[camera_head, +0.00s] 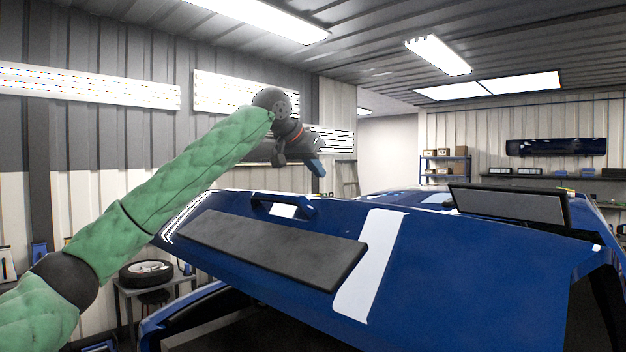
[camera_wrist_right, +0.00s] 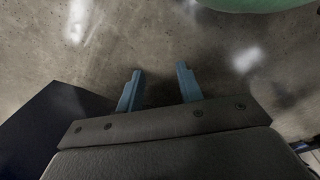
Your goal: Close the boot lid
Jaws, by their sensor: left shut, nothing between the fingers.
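The boot lid (camera_head: 420,270) is a large blue panel, raised and tilted, filling the lower middle of the head view. It bears a dark grey panel, a white glossy patch and a raised handle-like part (camera_head: 283,207) along its upper edge. My left gripper (camera_head: 317,168) is shut and empty, fingers pointing down. In the picture it is just above the lid's upper edge; a gap shows between them. My right gripper (camera_wrist_right: 158,88) shows only in the right wrist view. Its two blue fingers are apart over bare floor, with nothing between them.
The blue car body (camera_head: 155,325) shows below the lid at left, with a dark opening. A wheel (camera_head: 146,272) lies on a small stand at left. A shelf with boxes (camera_head: 445,165) stands at the back. Bare concrete floor (camera_wrist_right: 40,60) shows in the right wrist view.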

